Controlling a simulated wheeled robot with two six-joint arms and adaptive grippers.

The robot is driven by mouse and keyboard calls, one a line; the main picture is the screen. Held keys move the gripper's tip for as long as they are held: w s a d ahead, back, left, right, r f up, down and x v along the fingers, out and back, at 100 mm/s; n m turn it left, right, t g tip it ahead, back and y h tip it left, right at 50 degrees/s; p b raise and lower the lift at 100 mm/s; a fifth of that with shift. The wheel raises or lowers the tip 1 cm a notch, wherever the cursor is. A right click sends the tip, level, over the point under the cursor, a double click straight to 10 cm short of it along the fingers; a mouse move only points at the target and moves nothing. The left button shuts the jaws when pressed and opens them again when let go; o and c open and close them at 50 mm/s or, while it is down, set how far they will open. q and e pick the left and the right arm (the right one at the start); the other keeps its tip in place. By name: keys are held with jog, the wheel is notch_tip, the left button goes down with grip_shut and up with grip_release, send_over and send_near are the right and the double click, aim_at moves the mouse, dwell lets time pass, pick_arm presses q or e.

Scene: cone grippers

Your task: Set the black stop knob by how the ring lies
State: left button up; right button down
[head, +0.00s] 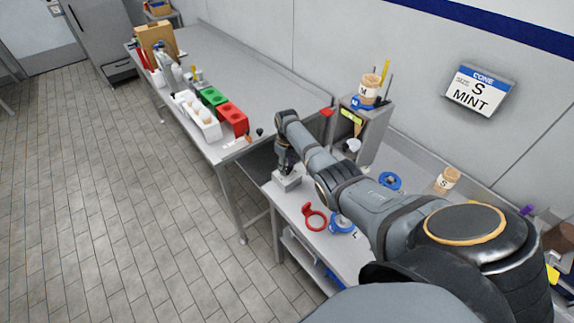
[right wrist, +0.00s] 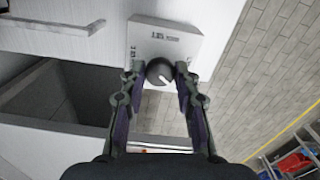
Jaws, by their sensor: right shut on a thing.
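The black stop knob (right wrist: 160,71) sits on a pale box (right wrist: 178,38) with small print. Its white mark points down and right in the right wrist view. My right gripper (right wrist: 163,77) is shut on the knob, one finger on each side. In the head view my right gripper (head: 284,164) points down over the same pale box (head: 287,181), and the knob is hidden there. A red ring with a handle (head: 315,218) lies on the counter to the right of the box. My left gripper is not in view.
Blue rings (head: 342,226) (head: 390,181) lie on the counter, the nearer marked L. A wall sign (head: 478,92) reads CONE, S, MINT. A grey dispenser stand (head: 362,127) is behind my arm. Red, green and white holders (head: 233,119) stand on the far counter.

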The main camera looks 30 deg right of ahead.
jog(key=m+p, duration=0.1)
jog(key=m, duration=0.2)
jog(key=shift+w+r+m, duration=0.1)
jog(key=shift+r+m, duration=0.05)
jog(key=shift+m, duration=0.25)
jog(key=m, duration=0.3)
jog(key=shift+m, duration=0.3)
jog(key=m+p, duration=0.1)
jog(key=m, duration=0.2)
jog(key=shift+m, duration=0.3)
jog(key=m, duration=0.3)
jog(key=shift+m, duration=0.3)
jog(key=m, duration=0.3)
jog(key=shift+m+p, duration=0.3)
jog(key=shift+p, duration=0.05)
jog(key=m, duration=0.3)
jog(key=shift+m, duration=0.3)
jog(key=m, duration=0.3)
jog(key=shift+m, duration=2)
